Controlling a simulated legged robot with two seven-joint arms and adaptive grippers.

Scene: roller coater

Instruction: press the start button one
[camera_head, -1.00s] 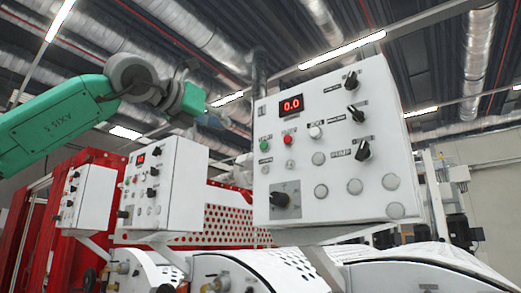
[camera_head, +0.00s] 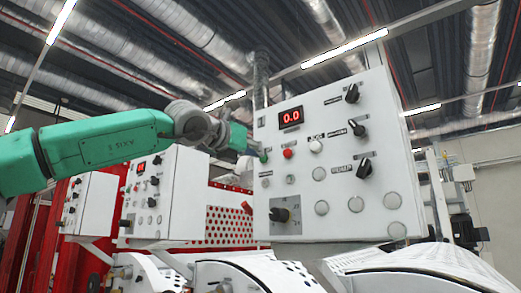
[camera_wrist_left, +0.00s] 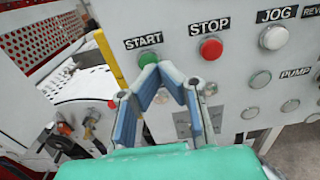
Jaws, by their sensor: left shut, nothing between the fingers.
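The large white control panel (camera_head: 326,195) stands at centre right. Its green START button (camera_wrist_left: 148,57) sits on the panel's left side, with the red STOP button (camera_wrist_left: 210,48) to its right. In the head view the green button (camera_head: 264,159) is small, at the panel's left edge. My left gripper (camera_wrist_left: 160,70) is shut and empty, its fingertips just in front of and below the green button, overlapping its lower edge. I cannot tell whether they touch it. In the head view my left gripper (camera_head: 257,151) reaches the panel from the left. My right gripper is not in view.
The white JOG button (camera_wrist_left: 273,37) is right of STOP. The panel also carries a red display (camera_head: 291,118), black knobs (camera_head: 364,168) and a switch (camera_head: 280,215). Smaller control boxes (camera_head: 168,195) stand left, below my arm.

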